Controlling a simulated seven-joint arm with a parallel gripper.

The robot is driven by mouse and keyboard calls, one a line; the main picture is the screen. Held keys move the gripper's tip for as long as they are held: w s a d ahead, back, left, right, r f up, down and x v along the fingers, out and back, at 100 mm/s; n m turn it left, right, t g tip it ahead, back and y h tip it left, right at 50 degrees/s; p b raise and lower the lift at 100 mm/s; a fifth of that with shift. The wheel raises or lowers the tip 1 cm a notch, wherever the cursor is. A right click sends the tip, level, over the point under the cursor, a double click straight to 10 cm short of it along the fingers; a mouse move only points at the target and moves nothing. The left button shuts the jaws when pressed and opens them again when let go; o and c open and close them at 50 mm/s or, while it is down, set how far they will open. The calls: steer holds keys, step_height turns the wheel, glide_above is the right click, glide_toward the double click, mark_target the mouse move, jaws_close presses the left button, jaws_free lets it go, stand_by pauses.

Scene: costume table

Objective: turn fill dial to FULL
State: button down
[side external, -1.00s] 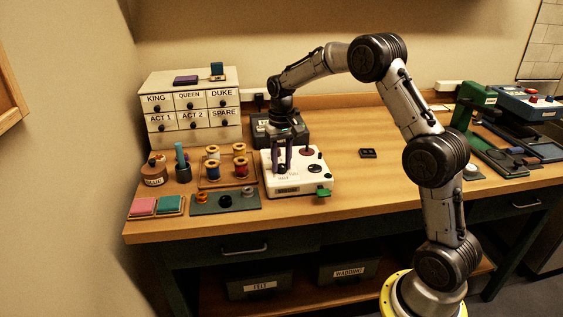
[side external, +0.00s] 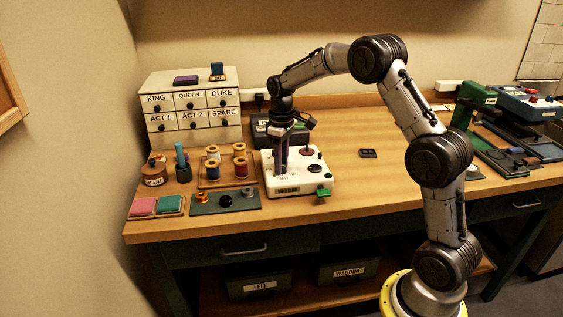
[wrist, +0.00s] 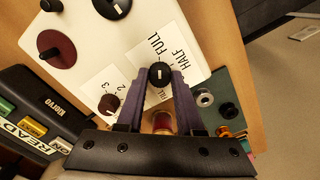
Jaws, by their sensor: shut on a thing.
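The white machine (side external: 312,185) stands on the table in the side external view. Its fill dial (wrist: 159,76) is a small black knob with a white pointer line, seen in the wrist view. The FULL label (wrist: 158,45) and the HALF label (wrist: 180,62) are printed beside it. The pointer line appears to lie roughly toward FULL, but I cannot tell its exact setting. My gripper (wrist: 160,80) is shut on the dial, with one finger on each side. In the side external view, my gripper (side external: 281,172) points down at the machine's left part and hides the dial.
A smaller brown dial (wrist: 110,103), a dark red disc (wrist: 57,47) with a black knob and another black dial (wrist: 113,5) share the panel. Thread spools (side external: 241,168) stand left of the machine. A black-grey box (side external: 265,130) is behind it. Table to the right is mostly clear.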

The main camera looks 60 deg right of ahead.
steer(key=shift+r, duration=0.1)
stand_by(0.3)
steer(key=c, duration=0.6)
jaws_free()
steer(key=shift+o, duration=0.2)
step_height(320, 180, up, 14)
